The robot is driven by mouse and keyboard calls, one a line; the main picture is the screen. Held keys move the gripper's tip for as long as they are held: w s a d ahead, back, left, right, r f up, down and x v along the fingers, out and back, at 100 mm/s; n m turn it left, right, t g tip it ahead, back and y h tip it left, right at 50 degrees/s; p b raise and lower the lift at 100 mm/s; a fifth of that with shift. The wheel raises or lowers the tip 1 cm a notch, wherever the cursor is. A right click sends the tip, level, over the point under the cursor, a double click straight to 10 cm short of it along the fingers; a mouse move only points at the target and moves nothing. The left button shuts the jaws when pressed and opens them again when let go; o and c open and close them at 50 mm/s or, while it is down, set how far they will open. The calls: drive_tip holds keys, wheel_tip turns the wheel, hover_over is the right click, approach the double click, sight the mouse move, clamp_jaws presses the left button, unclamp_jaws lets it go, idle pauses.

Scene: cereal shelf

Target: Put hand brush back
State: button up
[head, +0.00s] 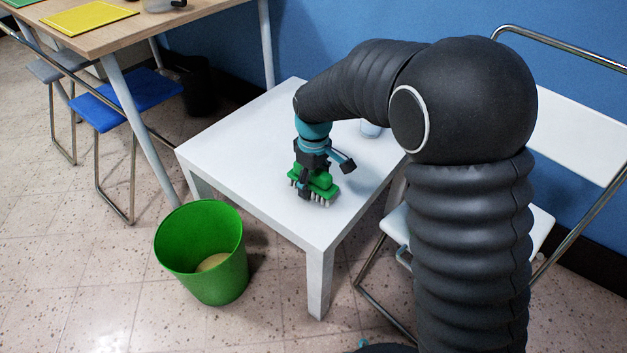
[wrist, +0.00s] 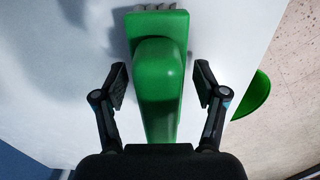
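The green hand brush (head: 321,184) is at the white table (head: 240,140) near its front corner, bristles down, in the head view. I cannot tell for sure whether the bristles touch the tabletop. In the wrist view the brush (wrist: 158,75) lies lengthwise between my fingers, with a few pale bristles showing at its far end. My gripper (wrist: 161,83) is open around the brush, with a gap on both sides. In the head view my gripper (head: 326,178) is directly over the brush and hides part of it.
A green bin (head: 225,270) with something tan inside stands on the floor left of the table. A clear cup (head: 371,130) stands behind my arm. A wooden table (head: 140,32) with a yellow sheet (head: 88,17) is at upper left. The white tabletop's left part is bare.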

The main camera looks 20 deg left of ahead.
wheel_tip(320, 180, up, 11)
drive_tip(key=shift+r+p, duration=0.15)
drive_tip(key=shift+p, duration=0.5)
drive_tip(key=shift+r, duration=0.5)
drive_tip(key=shift+d+r, duration=0.1)
drive_tip(key=shift+d, duration=0.05)
drive_tip(key=s+d+r+m+t, duration=0.1)
drive_tip(key=s+d+r+m, duration=0.25)
drive_tip(key=d, duration=0.55)
drive_tip(key=s+d+r+m+t, duration=0.25)
drive_tip(key=s+d+r, duration=0.2)
drive_tip(key=d, duration=0.55)
drive_tip(key=s+d+f+m+t, duration=0.2)
drive_tip(key=s+d+m, duration=0.5)
drive_tip(key=s+d, duration=0.4)
drive_tip(key=shift+s+d+f, duration=0.25)
drive_tip(key=shift+s+d, duration=0.15)
drive_tip(key=shift+s, duration=0.9)
